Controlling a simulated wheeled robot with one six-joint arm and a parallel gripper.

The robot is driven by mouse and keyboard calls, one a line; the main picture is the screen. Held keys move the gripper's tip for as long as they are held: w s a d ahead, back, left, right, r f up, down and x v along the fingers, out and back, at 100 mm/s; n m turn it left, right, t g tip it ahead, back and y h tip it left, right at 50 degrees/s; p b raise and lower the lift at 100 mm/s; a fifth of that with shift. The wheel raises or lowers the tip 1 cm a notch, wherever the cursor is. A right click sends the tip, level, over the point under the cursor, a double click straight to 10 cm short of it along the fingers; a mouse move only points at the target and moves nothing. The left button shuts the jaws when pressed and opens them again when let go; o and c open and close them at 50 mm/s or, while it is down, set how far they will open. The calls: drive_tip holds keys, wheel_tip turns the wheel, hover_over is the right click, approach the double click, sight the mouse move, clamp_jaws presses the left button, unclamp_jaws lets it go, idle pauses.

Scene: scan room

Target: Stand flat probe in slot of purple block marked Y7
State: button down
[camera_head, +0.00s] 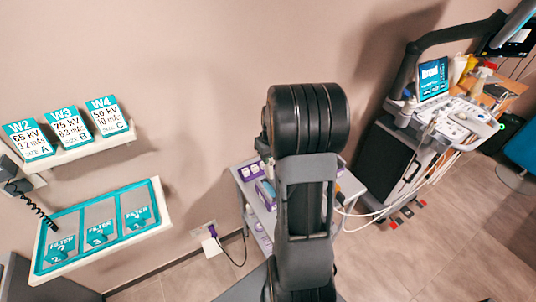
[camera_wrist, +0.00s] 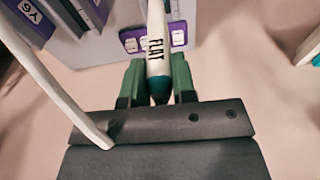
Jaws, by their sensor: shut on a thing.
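In the wrist view, the flat probe (camera_wrist: 156,45) is white with a black FLAT label and a teal end. My gripper (camera_wrist: 157,82) has green fingers, one on each side of the probe near its teal end, and is shut on it. The probe's far end is cut off by the top edge of the picture. A purple block (camera_wrist: 30,22) at the top left has a white label, turned and partly cut off; I cannot read it surely as Y7. No slot is clearly visible. In the head view my arm hides the gripper and the probe.
Beyond the probe lies a purple piece with white labels (camera_wrist: 133,45). A white curved cable (camera_wrist: 55,80) crosses the wrist view's left. In the head view, a grey cart (camera_head: 246,190) with purple items stands behind my arm. A scanner console (camera_head: 460,118) stands at right, wall shelves (camera_head: 85,150) at left.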

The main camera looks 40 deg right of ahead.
sight(269, 172)
drive_tip(key=shift+f, duration=0.15)
drive_tip(key=shift+f+b, duration=3.05)
drive_tip(key=shift+f, duration=0.75)
drive_tip(key=shift+f+b, duration=0.3)
drive_tip(key=shift+f, duration=0.05)
drive_tip(key=c, duration=0.8)
unclamp_jaws()
drive_tip(key=shift+c, duration=0.2)
wheel_tip(269, 172, up, 14)
drive_tip(key=s, duration=0.2)
drive_tip(key=shift+f, duration=0.15)
